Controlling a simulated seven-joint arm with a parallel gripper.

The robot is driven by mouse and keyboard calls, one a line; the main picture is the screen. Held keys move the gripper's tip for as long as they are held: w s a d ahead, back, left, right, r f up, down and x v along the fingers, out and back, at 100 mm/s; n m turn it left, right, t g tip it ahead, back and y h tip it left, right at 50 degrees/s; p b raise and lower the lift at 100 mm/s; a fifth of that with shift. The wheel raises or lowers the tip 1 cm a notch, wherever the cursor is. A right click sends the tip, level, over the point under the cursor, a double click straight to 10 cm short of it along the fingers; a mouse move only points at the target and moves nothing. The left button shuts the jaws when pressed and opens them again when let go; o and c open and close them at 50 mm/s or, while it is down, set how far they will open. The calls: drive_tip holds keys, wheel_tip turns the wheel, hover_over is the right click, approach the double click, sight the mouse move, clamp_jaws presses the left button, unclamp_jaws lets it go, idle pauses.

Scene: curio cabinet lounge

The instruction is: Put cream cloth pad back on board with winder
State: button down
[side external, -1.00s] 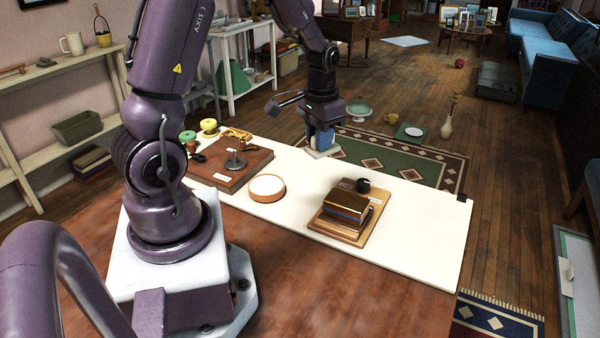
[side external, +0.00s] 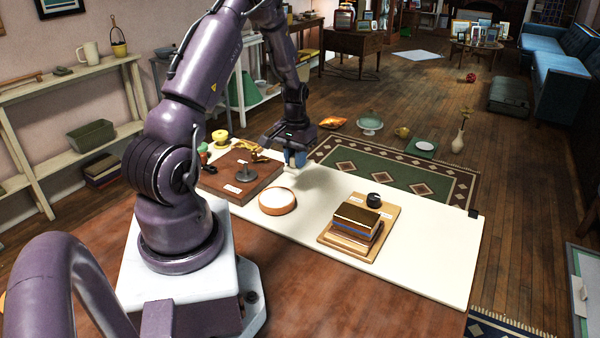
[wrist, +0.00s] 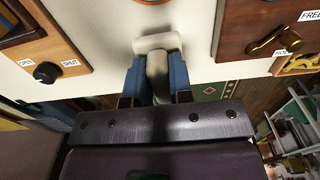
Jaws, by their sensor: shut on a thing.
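My gripper (side external: 293,160) is shut on a cream cloth pad (wrist: 157,50), held between blue fingers. In the side view the pad (side external: 291,171) shows only as a small pale piece below the fingers. It hangs over the white table runner, just right of a dark brown board (side external: 232,187). In the wrist view the board (wrist: 232,45) is at the upper right, with the brass winder (wrist: 270,42) and partly cut-off labels.
A round dish with a white top (side external: 278,202) stands in front of the brown board. The white runner (side external: 425,265) is bare at the far right.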

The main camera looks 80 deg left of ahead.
sight(300, 184)
drive_tip(key=a+f, duration=0.1)
drive_tip(key=w+f, duration=0.1)
drive_tip(key=shift+w+a+f, duration=0.2)
drive_tip(key=shift+a+f, duration=0.1)
drive_tip(key=shift+a, duration=0.05)
drive_tip(key=shift+w+a+f, duration=0.1)
drive_tip(key=shift+f, duration=0.8)
drive_tip(key=shift+w+a+f, duration=0.1)
drive_tip(key=shift+f, duration=0.75)
drive_tip(key=shift+f, duration=0.15)
drive_tip(key=c, duration=1)
unclamp_jaws()
